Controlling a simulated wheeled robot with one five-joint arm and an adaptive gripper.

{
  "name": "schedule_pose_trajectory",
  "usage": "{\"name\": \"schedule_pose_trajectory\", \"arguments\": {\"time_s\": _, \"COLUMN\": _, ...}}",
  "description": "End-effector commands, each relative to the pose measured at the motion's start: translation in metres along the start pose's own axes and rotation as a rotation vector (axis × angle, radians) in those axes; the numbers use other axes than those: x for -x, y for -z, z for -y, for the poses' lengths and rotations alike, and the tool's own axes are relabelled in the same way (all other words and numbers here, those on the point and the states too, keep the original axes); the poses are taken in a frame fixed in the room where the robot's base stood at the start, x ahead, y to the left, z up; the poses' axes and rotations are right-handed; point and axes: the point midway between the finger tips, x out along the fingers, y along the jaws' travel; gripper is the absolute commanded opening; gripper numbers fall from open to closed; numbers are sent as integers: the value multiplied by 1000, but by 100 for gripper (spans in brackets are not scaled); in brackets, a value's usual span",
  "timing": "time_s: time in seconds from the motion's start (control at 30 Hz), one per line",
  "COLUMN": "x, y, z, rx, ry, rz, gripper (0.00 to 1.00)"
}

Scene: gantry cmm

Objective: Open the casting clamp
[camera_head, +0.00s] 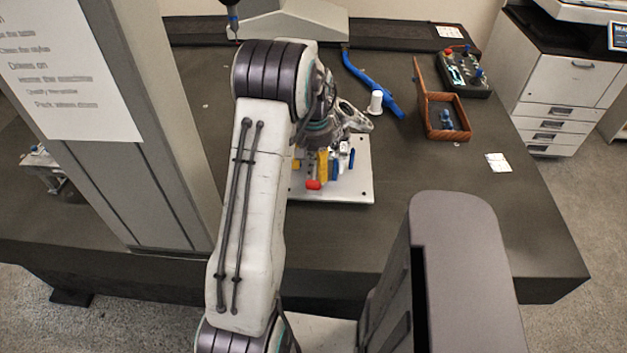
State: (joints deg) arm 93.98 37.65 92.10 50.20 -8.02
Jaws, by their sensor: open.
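A light grey fixture plate (345,188) lies on the dark table just beyond my arm. On it stands a small group of parts: a yellow upright piece (322,165) with a red end (313,185), and blue pieces (351,158) to its right. I take the yellow and red part to be the casting clamp, but cannot tell its lever position. A grey metal part with holes (352,117), perhaps the casting, shows behind them. My gripper (323,140) is open, over the plate close to the yellow piece. My arm hides the plate's left side; contact cannot be judged.
A white cylinder (375,103) and a blue curved tube (372,83) lie behind the plate. An open brown box (446,133) and a control box (465,72) stand right. A grey column (150,130) stands left. The table's front right is clear except for a card (498,162).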

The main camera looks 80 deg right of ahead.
Motion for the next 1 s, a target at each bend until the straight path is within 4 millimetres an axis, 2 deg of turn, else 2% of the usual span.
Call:
{"name": "schedule_pose_trajectory", "arguments": {"time_s": 0.3, "x": -40, "y": -2, "z": 0, "rx": 0, "ry": 1, "rz": 5, "gripper": 66}}
{"name": "schedule_pose_trajectory", "arguments": {"time_s": 0.5, "x": -56, "y": -1, "z": 0, "rx": 0, "ry": 0, "rz": 2, "gripper": 66}}
{"name": "schedule_pose_trajectory", "arguments": {"time_s": 0.97, "x": -63, "y": -1, "z": 0, "rx": 0, "ry": 0, "rz": 1, "gripper": 67}}
{"name": "schedule_pose_trajectory", "arguments": {"time_s": 1.0, "x": -63, "y": -1, "z": 0, "rx": 0, "ry": 0, "rz": 1, "gripper": 63}}
